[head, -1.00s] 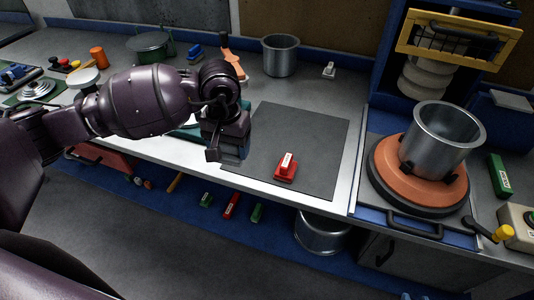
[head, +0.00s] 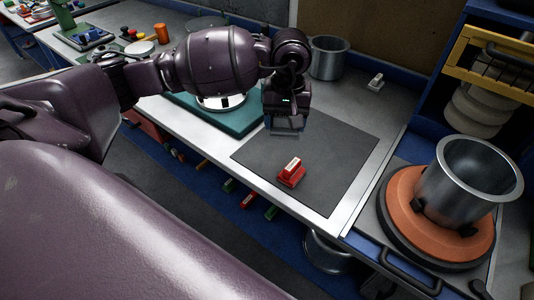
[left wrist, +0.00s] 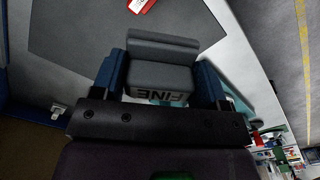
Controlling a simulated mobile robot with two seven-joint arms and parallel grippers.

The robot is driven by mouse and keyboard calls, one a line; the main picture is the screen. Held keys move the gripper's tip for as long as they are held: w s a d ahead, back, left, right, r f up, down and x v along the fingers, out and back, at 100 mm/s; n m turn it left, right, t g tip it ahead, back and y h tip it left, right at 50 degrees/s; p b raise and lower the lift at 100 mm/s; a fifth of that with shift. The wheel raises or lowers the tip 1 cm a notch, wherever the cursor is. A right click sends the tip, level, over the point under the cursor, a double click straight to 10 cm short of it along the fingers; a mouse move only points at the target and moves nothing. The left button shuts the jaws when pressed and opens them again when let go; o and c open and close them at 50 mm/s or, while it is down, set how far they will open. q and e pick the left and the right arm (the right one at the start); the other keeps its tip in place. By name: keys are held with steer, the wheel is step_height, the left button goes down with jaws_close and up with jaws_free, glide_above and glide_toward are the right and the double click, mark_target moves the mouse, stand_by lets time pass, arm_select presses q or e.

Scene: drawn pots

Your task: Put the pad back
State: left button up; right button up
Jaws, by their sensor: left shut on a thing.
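My left gripper (head: 284,122) is above the back left part of the dark grey mat (head: 345,165) on the counter. It is shut on a grey pad (left wrist: 160,76) marked "FINE". In the left wrist view the blue fingers of my left gripper (left wrist: 160,82) hold the pad at its two sides. In the head view only a thin grey edge of the pad (head: 285,132) shows below the gripper. How far it is above the mat I cannot tell. My right gripper is not in view.
A red block (head: 291,172) with a white label stands on the mat. A teal board (head: 232,122) with a white round thing is left of it. A metal pot (head: 468,183) stands on an orange disc (head: 400,205) at the right. Another pot (head: 328,58) stands behind.

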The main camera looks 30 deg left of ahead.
arm_select(q)
steer(key=w+a+r+n+b, duration=0.1)
steer(key=w+a+r+n, duration=0.1)
steer(key=a+r+n, duration=0.65)
steer(key=n, duration=0.3)
glide_above(263, 153)
step_height(263, 153, down, 17)
steer(key=shift+d+p, duration=0.1)
steer(key=shift+p, duration=0.2)
steer(key=shift+f, duration=0.75)
step_height(263, 153, down, 3)
steer(key=shift+f, duration=0.1)
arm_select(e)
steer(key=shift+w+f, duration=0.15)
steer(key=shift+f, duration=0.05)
arm_select(q)
steer(key=shift+f, duration=0.15)
